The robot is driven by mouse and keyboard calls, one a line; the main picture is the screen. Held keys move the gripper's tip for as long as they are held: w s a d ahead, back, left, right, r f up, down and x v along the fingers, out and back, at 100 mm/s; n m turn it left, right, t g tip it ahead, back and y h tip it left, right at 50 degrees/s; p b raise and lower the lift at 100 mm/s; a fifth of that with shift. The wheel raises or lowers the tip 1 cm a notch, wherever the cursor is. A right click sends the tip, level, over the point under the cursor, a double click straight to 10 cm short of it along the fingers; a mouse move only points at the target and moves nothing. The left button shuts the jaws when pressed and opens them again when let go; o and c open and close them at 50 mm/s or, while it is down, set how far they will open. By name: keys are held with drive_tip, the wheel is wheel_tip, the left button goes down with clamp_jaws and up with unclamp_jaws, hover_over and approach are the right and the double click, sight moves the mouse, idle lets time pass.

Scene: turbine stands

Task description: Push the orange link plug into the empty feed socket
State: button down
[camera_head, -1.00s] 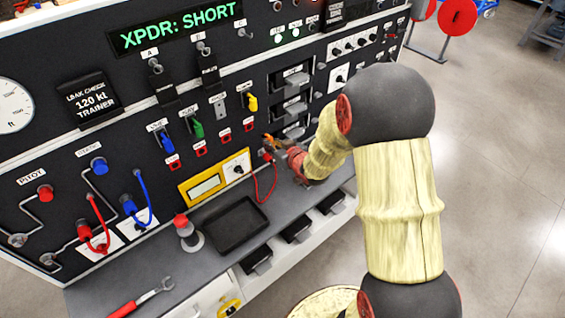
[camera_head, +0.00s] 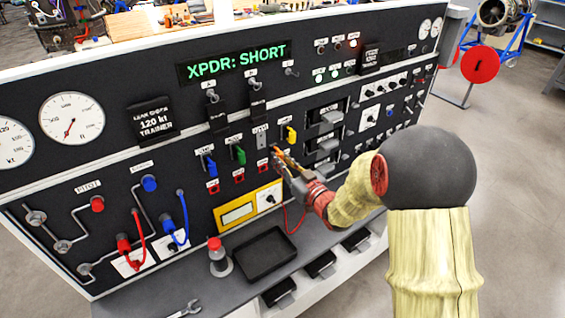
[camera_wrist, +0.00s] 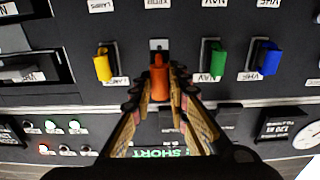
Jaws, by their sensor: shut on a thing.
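The orange link plug (camera_wrist: 160,78) is between the fingers of my gripper (camera_wrist: 160,92), which is shut on it. In the head view the plug (camera_head: 277,150) shows as a small orange piece at the tips of my gripper (camera_head: 281,158). The empty feed socket (camera_wrist: 158,45) is a grey plate between the yellow and green plugs; it also shows in the head view (camera_head: 262,137). In the wrist view the plug lines up with the plate and overlaps its near edge. I cannot tell whether it touches. The socket's opening is partly hidden.
Close beside are the yellow plug (camera_wrist: 102,65), green plug (camera_wrist: 214,60) and blue plug (camera_wrist: 266,58). A red lead (camera_head: 294,218) hangs below my gripper. A black tray (camera_head: 265,254) and a red-topped item (camera_head: 217,258) stand on the ledge.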

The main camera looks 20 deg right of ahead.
drive_tip(key=shift+b+x, duration=0.3)
drive_tip(key=shift+x, duration=2)
drive_tip(key=shift+b+x, duration=1.05)
drive_tip(key=shift+b, duration=0.4)
drive_tip(key=shift+w+r+b, duration=0.15)
drive_tip(key=shift+r+b, duration=0.15)
drive_tip(key=shift+r, duration=0.05)
drive_tip(key=c, duration=2.1)
unclamp_jaws()
drive_tip(key=shift+w+a, duration=0.1)
drive_tip(key=shift+o, duration=0.5)
drive_tip(key=shift+w+a+f, duration=0.1)
drive_tip(key=shift+w+f, duration=0.2)
drive_tip(key=shift+o, duration=1.3)
drive_tip(key=shift+s, duration=0.2)
drive_tip(key=shift+o, duration=0.5)
drive_tip(key=shift+o, duration=0.8)
drive_tip(key=shift+f, duration=0.1)
